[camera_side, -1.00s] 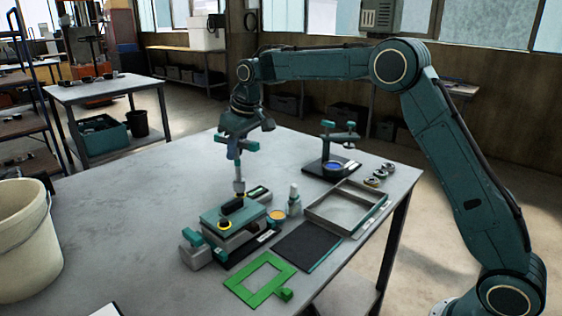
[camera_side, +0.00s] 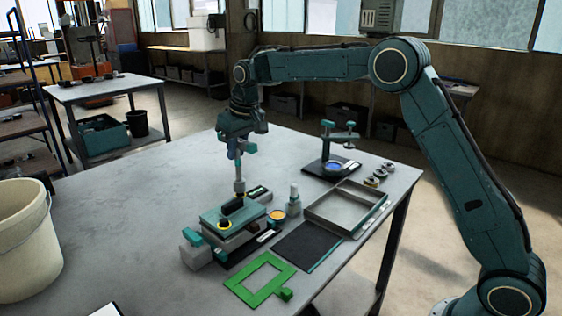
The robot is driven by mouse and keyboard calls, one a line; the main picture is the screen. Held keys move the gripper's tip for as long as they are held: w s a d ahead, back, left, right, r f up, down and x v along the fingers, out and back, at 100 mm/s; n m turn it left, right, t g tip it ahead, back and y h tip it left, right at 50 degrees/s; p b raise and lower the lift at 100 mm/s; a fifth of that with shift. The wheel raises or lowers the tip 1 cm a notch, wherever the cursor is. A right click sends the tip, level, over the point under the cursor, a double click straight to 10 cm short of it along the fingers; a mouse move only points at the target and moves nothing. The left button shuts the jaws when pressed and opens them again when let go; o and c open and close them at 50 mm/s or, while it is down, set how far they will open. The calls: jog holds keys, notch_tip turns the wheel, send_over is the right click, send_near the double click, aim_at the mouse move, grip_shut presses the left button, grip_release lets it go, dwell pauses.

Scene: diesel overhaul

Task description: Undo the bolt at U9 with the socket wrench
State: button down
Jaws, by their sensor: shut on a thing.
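My gripper (camera_side: 236,150) is shut on the socket wrench (camera_side: 239,172), which hangs upright below it with a teal grip showing at the side. The wrench's lower end is over the far edge of the teal-topped block (camera_side: 232,222), close to a black cylindrical part on that block. The bolt at U9 cannot be made out; the wrench end and the black part hide that area. I cannot tell whether the socket touches a bolt.
A grey open tray (camera_side: 345,208), a dark mat (camera_side: 308,246) and a green frame (camera_side: 260,280) lie right of the block. A small bottle (camera_side: 294,203) stands between block and tray. A black-based stand (camera_side: 330,167) is behind.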

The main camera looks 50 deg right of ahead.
jog(key=shift+f, duration=0.7)
jog(key=n+y, duration=0.1)
jog(key=n, duration=0.5)
jog(key=shift+f+g+y, duration=0.1)
jog(key=shift+g+y, duration=0.2)
jog(key=shift+y, duration=0.1)
jog(key=n+g+y, duration=0.1)
jog(key=n, duration=0.4)
jog(key=shift+s+n, duration=0.1)
jog(key=shift+n, duration=0.2)
